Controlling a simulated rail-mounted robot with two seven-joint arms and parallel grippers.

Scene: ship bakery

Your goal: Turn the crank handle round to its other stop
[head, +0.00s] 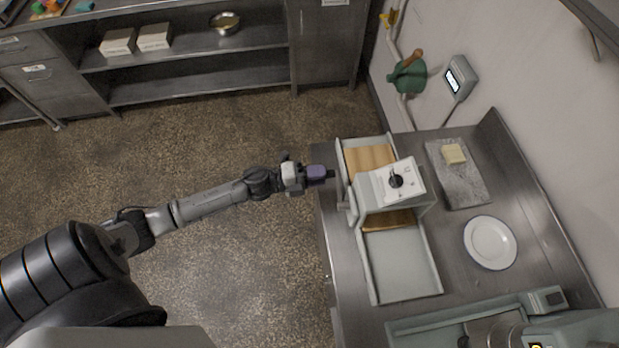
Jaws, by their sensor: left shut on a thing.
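A white sheeter-like machine (411,178) stands on the steel counter, bridging a long pale tray (408,268). Its crank handle (343,192) is on the machine's left side, facing the aisle. My left gripper (331,174) reaches in from the left and is shut at the outer end of the crank handle. The fingertips are small here and largely hide the grip they hold. Tan dough or board (369,157) shows in the tray on the far side of the machine, with a strip on the near side. My right gripper is not in view.
A grey slab with a butter-like block (454,154) and a white plate (490,243) lie to the right. A green wall-mounted device (408,76) and a small display (460,77) are behind. Open floor lies left of the counter.

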